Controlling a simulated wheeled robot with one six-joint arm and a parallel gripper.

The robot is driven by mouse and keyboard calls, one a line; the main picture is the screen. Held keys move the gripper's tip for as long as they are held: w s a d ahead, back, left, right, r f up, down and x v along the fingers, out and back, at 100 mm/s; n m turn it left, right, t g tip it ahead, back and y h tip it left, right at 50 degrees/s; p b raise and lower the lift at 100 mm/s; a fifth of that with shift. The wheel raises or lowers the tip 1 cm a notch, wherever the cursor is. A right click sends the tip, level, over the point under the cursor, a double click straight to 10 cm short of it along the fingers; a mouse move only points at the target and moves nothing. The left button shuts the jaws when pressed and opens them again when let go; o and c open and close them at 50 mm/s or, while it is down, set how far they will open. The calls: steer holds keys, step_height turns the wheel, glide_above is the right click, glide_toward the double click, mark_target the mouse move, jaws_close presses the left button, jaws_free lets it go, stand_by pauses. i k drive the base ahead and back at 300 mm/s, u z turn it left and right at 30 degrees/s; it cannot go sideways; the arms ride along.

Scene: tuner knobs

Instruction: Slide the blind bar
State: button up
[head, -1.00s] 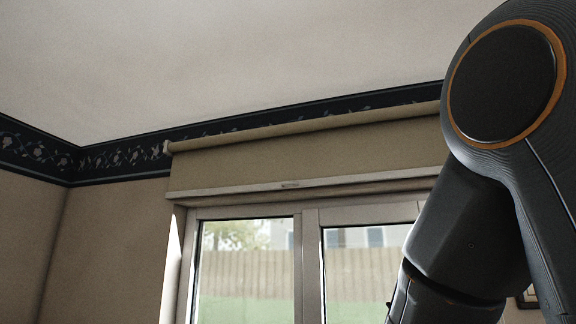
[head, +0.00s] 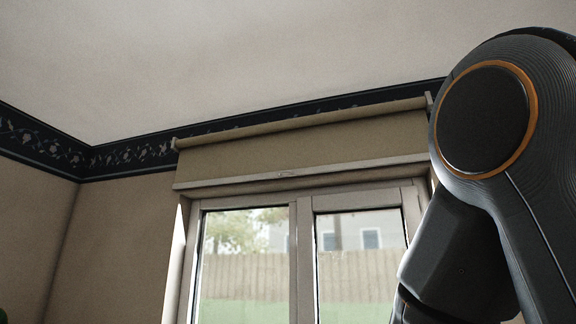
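The blind bar (head: 305,171) is a pale horizontal strip along the lower edge of a beige roller blind (head: 300,144). A small mark sits near its middle. The blind is mostly rolled up and hangs a short way below its roller, above the window. My arm fills the right side of the head view and stands in front of the area beyond the blind's right end. My gripper is outside the view, so its state does not show.
Below the bar is a window (head: 302,254) with two panes in a pale frame, with a fence outside. A dark patterned border (head: 125,155) runs along the top of the walls. Bare wall (head: 110,240) lies left of the window. A green thing shows at the lower left edge.

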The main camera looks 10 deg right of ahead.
mark_target(401, 138)
steer(key=k, duration=1.35)
steer(key=u, duration=0.85)
steer(key=i, duration=2)
steer(key=z, duration=1.1)
